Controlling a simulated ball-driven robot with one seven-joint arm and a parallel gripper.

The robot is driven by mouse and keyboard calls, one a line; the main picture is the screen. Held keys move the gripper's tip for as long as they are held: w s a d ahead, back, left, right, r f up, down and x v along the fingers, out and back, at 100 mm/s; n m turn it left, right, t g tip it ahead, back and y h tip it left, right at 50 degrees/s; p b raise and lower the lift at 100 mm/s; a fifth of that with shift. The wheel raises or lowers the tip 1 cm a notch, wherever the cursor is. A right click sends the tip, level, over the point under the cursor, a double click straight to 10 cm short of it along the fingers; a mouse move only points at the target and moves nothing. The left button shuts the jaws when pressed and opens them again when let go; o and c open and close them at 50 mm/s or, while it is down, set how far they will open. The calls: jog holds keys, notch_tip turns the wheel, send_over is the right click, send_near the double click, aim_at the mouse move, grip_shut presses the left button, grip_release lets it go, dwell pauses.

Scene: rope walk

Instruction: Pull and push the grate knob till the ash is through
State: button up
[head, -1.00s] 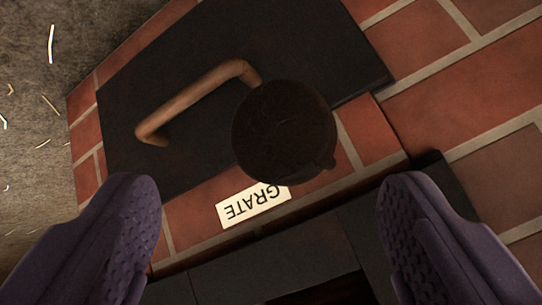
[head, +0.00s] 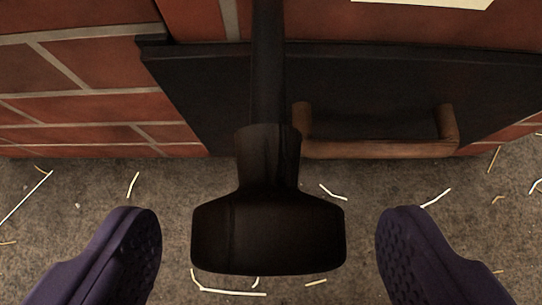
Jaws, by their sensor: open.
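The grate knob (head: 268,232) is dark, with a broad block-like head on a rod (head: 268,75) that runs up to the brick front. It shows low in the middle of the view. My gripper (head: 268,240) is open, with one purple finger on each side of the knob. A clear gap shows between each finger and the knob, and neither touches it. Part of the white label plate (head: 430,2) shows at the top edge, its lettering out of view. Any ash is out of sight.
A dark door panel (head: 210,85) with a copper-brown handle (head: 380,149) lies behind the knob, the handle close to its right. Red brickwork (head: 80,75) flanks the panel. The grey floor (head: 80,200) is strewn with pale fibre scraps.

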aim_at(267, 146)
jog(key=shift+b+x, duration=0.55)
jog(key=shift+x, duration=1)
jog(key=c, duration=1.4)
jog(key=shift+w, duration=1.65)
jog(key=o, duration=1.4)
jog(key=shift+r, duration=0.1)
